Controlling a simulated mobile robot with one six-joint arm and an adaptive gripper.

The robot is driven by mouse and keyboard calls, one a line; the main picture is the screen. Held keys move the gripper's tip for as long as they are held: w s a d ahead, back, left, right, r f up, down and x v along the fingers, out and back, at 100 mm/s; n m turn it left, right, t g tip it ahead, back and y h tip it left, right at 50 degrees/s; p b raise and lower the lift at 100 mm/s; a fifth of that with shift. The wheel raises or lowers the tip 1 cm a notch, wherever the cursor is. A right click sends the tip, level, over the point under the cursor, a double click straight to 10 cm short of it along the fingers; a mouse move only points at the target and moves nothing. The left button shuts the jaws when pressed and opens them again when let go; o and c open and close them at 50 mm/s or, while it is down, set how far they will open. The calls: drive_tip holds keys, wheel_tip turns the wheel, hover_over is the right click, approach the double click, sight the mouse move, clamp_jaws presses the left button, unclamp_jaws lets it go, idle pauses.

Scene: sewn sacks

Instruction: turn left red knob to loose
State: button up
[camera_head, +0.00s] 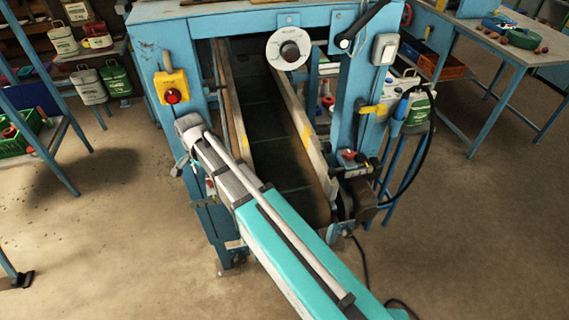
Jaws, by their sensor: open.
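The blue sack-sewing machine frame (190,32) stands ahead with a dark conveyor belt between two rails. On its left post is a yellow box (170,82) with a round red button (172,96). Lower on that post, beside my arm, a small reddish part shows, mostly covered; I cannot tell if it is the left red knob. My gripper's fingers are hidden behind the arm.
A white round dial (289,49) sits at the top middle of the frame. A yellow handle (375,109) and a hanging black cable are on the right post. The floor at both sides is mostly clear.

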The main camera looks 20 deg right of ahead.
wheel_tip(320, 180, up, 3)
drive_tip(key=p, duration=0.2)
drive_tip(key=shift+r+p, duration=0.2)
drive_tip(key=shift+p, duration=0.15)
drive_tip(key=s+d+r+n+p, duration=0.2)
drive_tip(key=s+d+n, duration=0.2)
drive_tip(key=d, duration=0.7)
drive_tip(key=s+d+r+n+p, duration=0.2)
drive_tip(key=s+d+n, duration=0.2)
drive_tip(key=s+d, duration=0.5)
drive_tip(key=d, duration=0.3)
drive_tip(key=shift+r+n+p, duration=0.3)
drive_tip(key=shift+r+p, duration=0.05)
drive_tip(key=shift+a, duration=0.1)
